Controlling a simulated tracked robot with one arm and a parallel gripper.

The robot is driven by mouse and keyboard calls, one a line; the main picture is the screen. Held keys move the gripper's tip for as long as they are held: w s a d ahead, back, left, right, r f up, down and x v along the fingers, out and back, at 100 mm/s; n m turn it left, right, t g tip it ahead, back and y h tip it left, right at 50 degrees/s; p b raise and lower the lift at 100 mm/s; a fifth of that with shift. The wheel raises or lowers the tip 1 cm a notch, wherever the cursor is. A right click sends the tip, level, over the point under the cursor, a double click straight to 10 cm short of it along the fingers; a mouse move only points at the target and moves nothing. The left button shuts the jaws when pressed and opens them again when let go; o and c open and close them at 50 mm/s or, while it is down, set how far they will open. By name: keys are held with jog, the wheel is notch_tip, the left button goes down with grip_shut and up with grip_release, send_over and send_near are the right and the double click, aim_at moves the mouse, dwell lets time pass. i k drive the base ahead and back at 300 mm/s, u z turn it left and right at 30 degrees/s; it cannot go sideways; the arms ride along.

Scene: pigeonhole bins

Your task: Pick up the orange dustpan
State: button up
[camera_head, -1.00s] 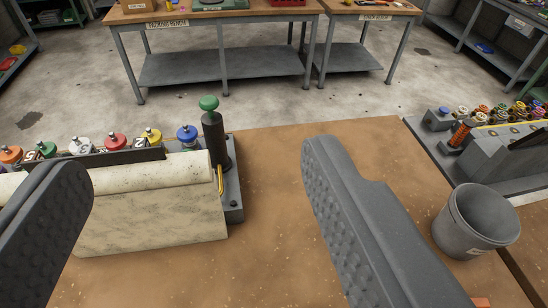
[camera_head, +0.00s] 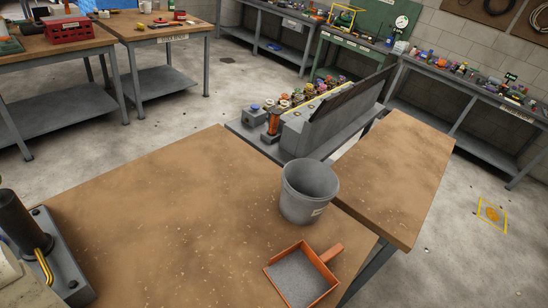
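The orange dustpan (camera_head: 318,267) lies on the brown worktable (camera_head: 180,215) near its front right edge, at the bottom of the picture. Its short handle points up and to the right. Its pan holds a grey, speckled surface that looks like dust or grit. My gripper is not in view, so its distance from the dustpan cannot be told.
A grey bucket (camera_head: 309,192) stands just behind the dustpan. A grey rack with coloured knobs (camera_head: 318,118) is behind it, and a brown side table (camera_head: 397,170) is to the right. A black post on a grey base (camera_head: 58,262) is at bottom left. The table's middle is clear.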

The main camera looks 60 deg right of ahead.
aim_at(303, 279)
jog(key=z, duration=1.15)
jog(key=k, duration=0.35)
jog(key=z, duration=0.3)
